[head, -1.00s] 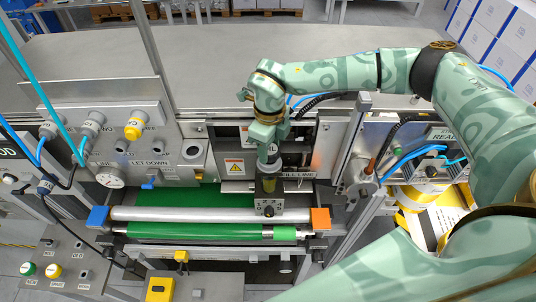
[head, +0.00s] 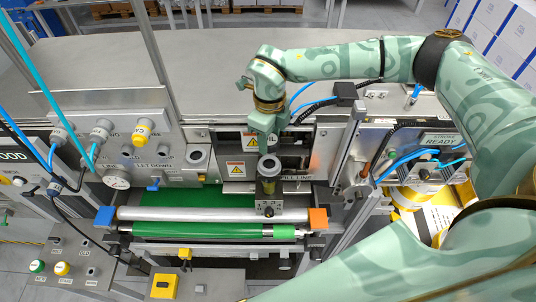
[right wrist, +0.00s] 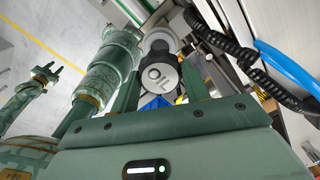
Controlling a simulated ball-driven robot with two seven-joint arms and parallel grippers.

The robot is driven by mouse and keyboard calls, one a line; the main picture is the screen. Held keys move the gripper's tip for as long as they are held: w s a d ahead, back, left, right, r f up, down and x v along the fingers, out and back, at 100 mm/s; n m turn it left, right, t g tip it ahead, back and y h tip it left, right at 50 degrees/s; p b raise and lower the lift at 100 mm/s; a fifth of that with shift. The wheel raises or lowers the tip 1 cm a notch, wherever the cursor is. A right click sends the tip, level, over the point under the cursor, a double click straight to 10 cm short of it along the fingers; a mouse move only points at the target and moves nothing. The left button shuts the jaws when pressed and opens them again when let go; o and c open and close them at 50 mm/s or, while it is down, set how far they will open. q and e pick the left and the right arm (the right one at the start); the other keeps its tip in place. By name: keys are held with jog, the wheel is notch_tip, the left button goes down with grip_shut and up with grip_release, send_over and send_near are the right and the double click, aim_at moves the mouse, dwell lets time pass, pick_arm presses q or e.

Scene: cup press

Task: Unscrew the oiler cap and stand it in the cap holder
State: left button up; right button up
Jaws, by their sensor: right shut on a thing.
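My right gripper (head: 265,128) hangs just behind and above the oiler (head: 268,186) in the head view. In the right wrist view its two fingers are shut on the oiler cap (right wrist: 160,77), a dark piece with a pale, marked round face. The cap is apart from the oiler. The oiler stands upright, with a grey ring (head: 268,163) at its top. A grey block with a round dark hole (head: 198,155), perhaps the cap holder, is left of the gripper. My left gripper (right wrist: 46,76) shows small in the right wrist view; its opening is unclear.
A silver roller (head: 180,213) and a green belt roller (head: 200,231) lie in front of the oiler. A post (head: 352,150) and blue cables are close on the right.

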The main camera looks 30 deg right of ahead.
jog(key=w+a+r+b, duration=0.1)
jog(key=w+a+b, duration=0.2)
jog(key=w+a, duration=0.2)
jog(key=w+a+r+b, duration=0.1)
jog(key=w+a+b, duration=0.3)
jog(key=a, duration=0.8)
jog(key=shift+w+a+r, duration=0.25)
jog(key=shift+w+a, duration=0.05)
jog(key=shift+w, duration=0.45)
jog(key=shift+f+b, duration=0.1)
jog(key=shift+b, duration=0.2)
